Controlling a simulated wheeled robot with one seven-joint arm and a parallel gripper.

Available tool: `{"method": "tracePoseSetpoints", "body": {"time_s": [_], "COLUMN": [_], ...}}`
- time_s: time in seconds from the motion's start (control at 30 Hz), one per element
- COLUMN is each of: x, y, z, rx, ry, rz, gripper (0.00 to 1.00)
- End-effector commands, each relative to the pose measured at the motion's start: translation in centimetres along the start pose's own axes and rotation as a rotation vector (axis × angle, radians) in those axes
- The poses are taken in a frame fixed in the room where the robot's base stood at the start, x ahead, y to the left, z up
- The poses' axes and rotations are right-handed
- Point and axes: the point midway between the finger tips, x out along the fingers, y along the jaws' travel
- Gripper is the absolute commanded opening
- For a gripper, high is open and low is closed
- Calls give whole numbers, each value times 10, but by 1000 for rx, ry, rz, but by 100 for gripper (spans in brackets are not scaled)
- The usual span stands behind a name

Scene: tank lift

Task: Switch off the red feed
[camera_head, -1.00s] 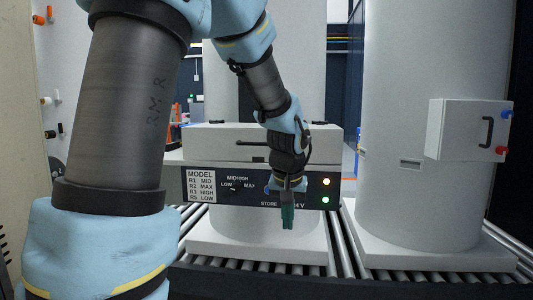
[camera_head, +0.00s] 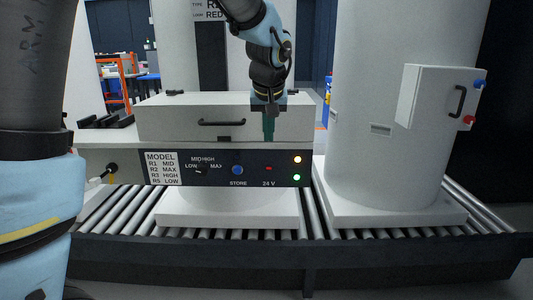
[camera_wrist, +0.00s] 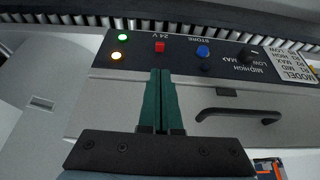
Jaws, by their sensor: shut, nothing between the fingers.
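A dark control panel (camera_head: 222,180) runs along the front of a grey cabinet. It has a small red switch (camera_head: 268,168) above the label "24 V"; the switch also shows in the wrist view (camera_wrist: 159,47). Right of it in the head view, an orange lamp (camera_head: 297,159) and a green lamp (camera_head: 297,177) are lit. My gripper (camera_head: 268,138) is shut and empty, its green fingers pointing down in front of the drawer, above the red switch. In the wrist view the fingertips (camera_wrist: 161,72) stop short of the switch, apart from it in the picture.
A blue button (camera_head: 237,170) marked "STORE" and a dial (camera_head: 202,168) are left of the switch. The drawer's handle (camera_head: 222,122) sticks out above. A box (camera_head: 437,97) on the right tank carries a blue knob (camera_head: 480,84) and a red knob (camera_head: 468,120). Rollers (camera_head: 120,212) run below.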

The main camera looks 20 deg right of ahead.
Motion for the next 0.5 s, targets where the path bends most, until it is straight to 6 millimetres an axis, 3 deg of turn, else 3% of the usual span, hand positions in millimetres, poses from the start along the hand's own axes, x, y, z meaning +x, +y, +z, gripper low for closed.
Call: {"method": "tracePoseSetpoints", "body": {"time_s": [0.17, 0.5], "x": [17, 75], "y": [-1, -1], "z": [0, 1], "rx": [0, 1], "ry": [-4, -5], "rz": [-3, -2], "gripper": [0, 0]}}
